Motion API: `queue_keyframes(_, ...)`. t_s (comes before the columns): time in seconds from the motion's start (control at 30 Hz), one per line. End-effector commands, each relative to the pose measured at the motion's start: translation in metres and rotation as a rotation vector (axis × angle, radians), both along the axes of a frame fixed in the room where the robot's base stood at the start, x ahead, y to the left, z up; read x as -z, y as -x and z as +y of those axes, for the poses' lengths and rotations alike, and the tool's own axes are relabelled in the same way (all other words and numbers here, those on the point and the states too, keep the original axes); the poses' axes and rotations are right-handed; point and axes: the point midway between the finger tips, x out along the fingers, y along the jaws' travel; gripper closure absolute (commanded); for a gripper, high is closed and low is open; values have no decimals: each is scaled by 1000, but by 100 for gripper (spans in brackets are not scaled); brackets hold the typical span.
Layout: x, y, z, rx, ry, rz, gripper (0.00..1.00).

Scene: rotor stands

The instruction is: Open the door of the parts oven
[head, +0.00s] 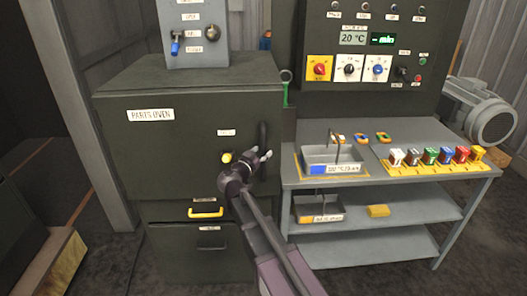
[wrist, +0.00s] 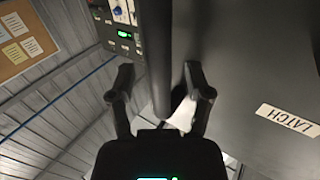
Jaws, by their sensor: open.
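The parts oven (head: 165,150) is a dark green-grey cabinet with a white name label, and its door looks shut. Its door handle (head: 263,132) is a dark upright bar at the door's right side. In the wrist view the handle (wrist: 160,50) shows between the two fingers. A latch label (head: 226,132) sits left of the handle and also shows in the wrist view (wrist: 291,119). A yellow knob (head: 226,157) is below the label. My gripper (head: 262,156) is open at the handle's lower end, its fingers to either side; contact cannot be told.
A grey shelf table (head: 420,185) stands right of the oven, with a metal tray (head: 345,155) and several coloured blocks on top. A yellow-handled drawer (head: 206,209) is below the door. A control panel (head: 365,50) rises behind the table. The floor at front left is partly clear.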

Motion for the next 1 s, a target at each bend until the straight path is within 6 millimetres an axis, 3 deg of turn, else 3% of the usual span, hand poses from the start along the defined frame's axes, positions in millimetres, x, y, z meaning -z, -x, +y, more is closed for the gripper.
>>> queue_keyframes(0.2, 0, -11, -7, 0, 0, 0, 35)
queue_keyframes(0.53, 0, -12, -8, 0, 0, 0, 35)
queue_keyframes(0.57, 0, -12, -8, 0, 0, 0, 41)
queue_keyframes(0.77, 0, -12, -8, 0, 0, 0, 100)
queue_keyframes(1.0, 0, -11, -7, 0, 0, 0, 100)
